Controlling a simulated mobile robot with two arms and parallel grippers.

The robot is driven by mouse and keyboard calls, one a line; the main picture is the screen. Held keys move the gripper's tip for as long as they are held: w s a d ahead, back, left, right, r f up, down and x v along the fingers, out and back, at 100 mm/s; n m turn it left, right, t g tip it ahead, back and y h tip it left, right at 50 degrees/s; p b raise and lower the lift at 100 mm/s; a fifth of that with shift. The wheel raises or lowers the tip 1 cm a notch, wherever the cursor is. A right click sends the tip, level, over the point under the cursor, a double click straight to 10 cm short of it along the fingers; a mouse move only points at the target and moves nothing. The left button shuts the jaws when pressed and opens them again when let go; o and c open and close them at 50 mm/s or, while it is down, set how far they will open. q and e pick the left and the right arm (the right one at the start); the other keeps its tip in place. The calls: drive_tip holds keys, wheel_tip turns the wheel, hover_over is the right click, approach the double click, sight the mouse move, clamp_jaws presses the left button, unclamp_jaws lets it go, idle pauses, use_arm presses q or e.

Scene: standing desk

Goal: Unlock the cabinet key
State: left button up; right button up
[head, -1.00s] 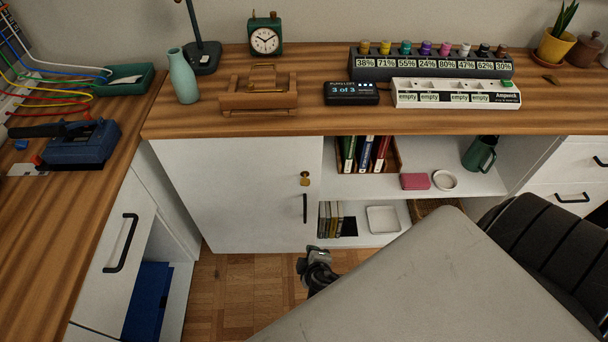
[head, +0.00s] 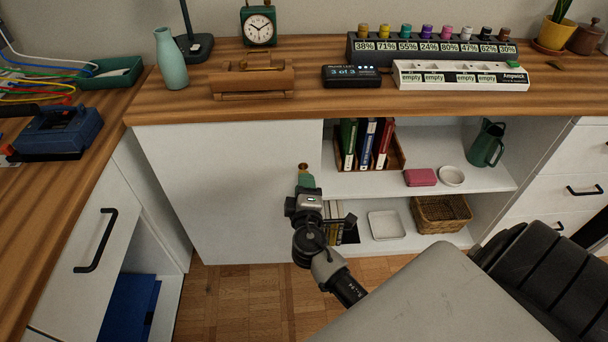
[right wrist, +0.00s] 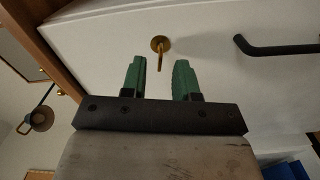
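The brass key (head: 303,166) sits in the lock on the white cabinet door (head: 225,190), near the door's right edge. In the right wrist view the key (right wrist: 160,52) hangs down from its round brass lock plate. My right gripper (head: 305,178) is just below the key in the head view, largely in front of the door's handle. In the right wrist view the green fingers of my right gripper (right wrist: 160,72) are open and empty, with the key just beyond the gap between the tips, apparently untouched. My left gripper is not in view.
The door's black handle (right wrist: 275,47) is right of the key in the wrist view. Open shelves right of the door hold books (head: 367,143), a pink case (head: 420,177), a small white bowl (head: 451,176) and a basket (head: 440,214). A black chair (head: 540,285) stands at right.

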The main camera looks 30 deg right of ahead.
drive_tip(key=shift+x, duration=1.9)
clamp_jaws()
